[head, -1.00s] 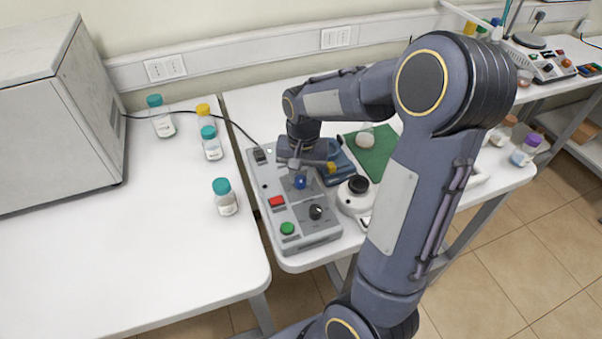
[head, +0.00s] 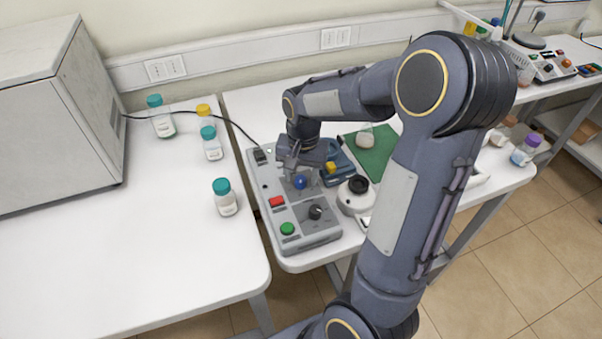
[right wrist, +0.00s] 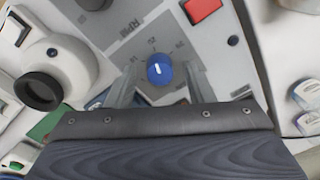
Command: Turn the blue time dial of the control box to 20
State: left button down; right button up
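The grey control box (head: 265,186) sits near the left edge of the right-hand table. Its blue time dial (head: 300,182) is on the upper face; in the right wrist view, the dial (right wrist: 159,70) has a white pointer line that looks nearly upright in the picture. Numbers are printed around it, but they are too small to read surely. My right gripper (head: 301,174) is above the dial. In the right wrist view, its two fingers (right wrist: 160,85) stand apart, one on each side of the dial, with a gap to it. My left gripper is not in view.
The box also carries a red button (head: 276,201), a green button (head: 287,228) and a black knob (head: 315,212). A white round device (head: 354,196) and a blue device with a yellow part (head: 335,163) stand close on the right. Several capped bottles stand on the left table.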

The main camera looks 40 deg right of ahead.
aim_at(302, 178)
notch_tip(302, 178, up, 8)
jog(key=shift+s+d+f, duration=0.1)
dwell(0.5)
dwell(0.4)
jog(key=s+a+n+t+y, duration=0.3)
jog(key=s+a+n+t, duration=0.2)
jog(key=s+a, duration=0.8)
jog(key=s+n, duration=0.3)
jog(key=shift+y, duration=0.3)
jog(key=shift+a, duration=0.1)
